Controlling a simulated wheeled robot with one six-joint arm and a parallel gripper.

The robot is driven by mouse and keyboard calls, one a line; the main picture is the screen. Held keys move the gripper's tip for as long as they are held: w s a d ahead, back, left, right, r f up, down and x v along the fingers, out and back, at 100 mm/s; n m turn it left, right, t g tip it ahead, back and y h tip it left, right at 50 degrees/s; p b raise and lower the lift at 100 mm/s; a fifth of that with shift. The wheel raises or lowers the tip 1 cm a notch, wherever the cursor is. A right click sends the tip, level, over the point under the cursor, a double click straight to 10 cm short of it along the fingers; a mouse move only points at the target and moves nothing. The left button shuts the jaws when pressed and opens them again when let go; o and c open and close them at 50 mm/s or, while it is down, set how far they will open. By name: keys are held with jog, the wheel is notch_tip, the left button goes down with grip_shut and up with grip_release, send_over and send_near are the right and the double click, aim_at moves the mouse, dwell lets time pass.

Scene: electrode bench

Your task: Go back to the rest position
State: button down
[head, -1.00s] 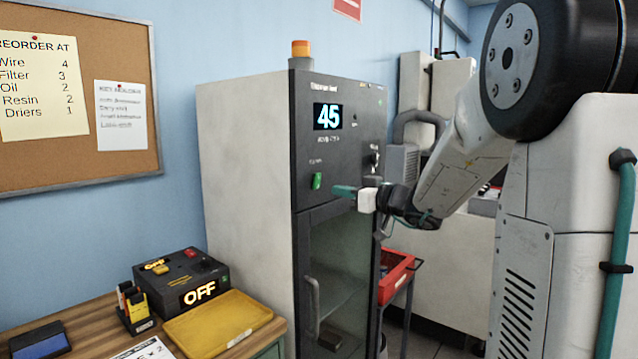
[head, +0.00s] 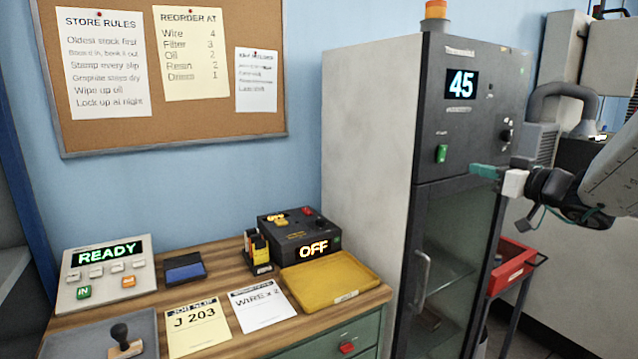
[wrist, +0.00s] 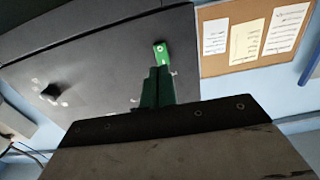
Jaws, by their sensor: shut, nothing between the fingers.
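My gripper (head: 484,171) is in front of the tall cabinet (head: 372,150), at the height of its dark control panel. Its green fingers are together and hold nothing. In the wrist view, the shut green fingers (wrist: 157,88) point toward the panel, with the green switch (wrist: 160,52) just beyond their tips. In the head view that green switch (head: 442,153) is to the left of the fingertips, and a gap shows between them. The cabinet display (head: 461,84) reads 45. Part of my arm is at the right edge of the head view.
A wooden desk (head: 230,345) holds a READY panel (head: 105,270), an OFF box (head: 300,232), a yellow tray (head: 330,284), papers and a stamp (head: 122,338). A red bin (head: 512,262) on a cart stands right of the cabinet. A corkboard (head: 180,125) hangs behind.

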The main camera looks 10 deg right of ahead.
jog(key=s+a+f+m+g+y, duration=0.1)
jog(key=s+a+f+m+g, duration=0.2)
jog(key=s+a+f+g, duration=0.4)
jog(key=s+a+f+m+g+y, duration=0.1)
jog(key=s+a+f+m+g, duration=0.3)
jog(key=s+a, duration=0.4)
jog(key=s+a+f+n+g+h, duration=0.1)
jog(key=s+h, duration=0.3)
jog(key=s, duration=0.4)
jog(key=s+a+f+n+g+h, duration=0.1)
jog(key=s+a+n+g+h, duration=0.1)
jog(key=s, duration=0.7)
jog(key=shift+s+a+g+h, duration=0.3)
jog(key=shift+a+g+h, duration=0.5)
jog(key=shift+a+h, duration=0.25)
jog(key=shift+f, duration=0.1)
